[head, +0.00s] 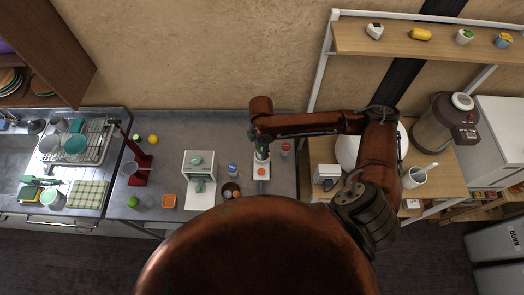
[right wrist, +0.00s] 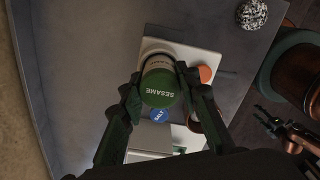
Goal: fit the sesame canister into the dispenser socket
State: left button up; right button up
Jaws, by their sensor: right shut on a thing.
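The sesame canister (right wrist: 160,95) has a green lid marked SESAME and stands between the two dark fingers of my right gripper (right wrist: 158,92), which is shut on it. In the head view my right gripper (head: 262,146) is over the back of the white dispenser (head: 261,176), which has an orange spot on its front. In the right wrist view the white dispenser (right wrist: 190,52) shows behind and below the canister. The socket is hidden by the canister and fingers; I cannot tell whether they touch. A dark, copper-jointed part, likely my left gripper (right wrist: 277,127), shows at the right.
A blue-lidded salt canister (right wrist: 158,115) stands close by, and also shows in the head view (head: 232,170). A red-topped jar (head: 285,148) is right of the dispenser. A brown bowl (head: 231,190) and a white machine (head: 199,160) are to the left on the grey counter (head: 220,125).

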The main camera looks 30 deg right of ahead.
jog(key=shift+f, duration=0.75)
jog(key=o, duration=1.2)
jog(key=shift+f, duration=0.1)
notch_tip(320, 180, up, 12)
jog(key=shift+r, duration=0.15)
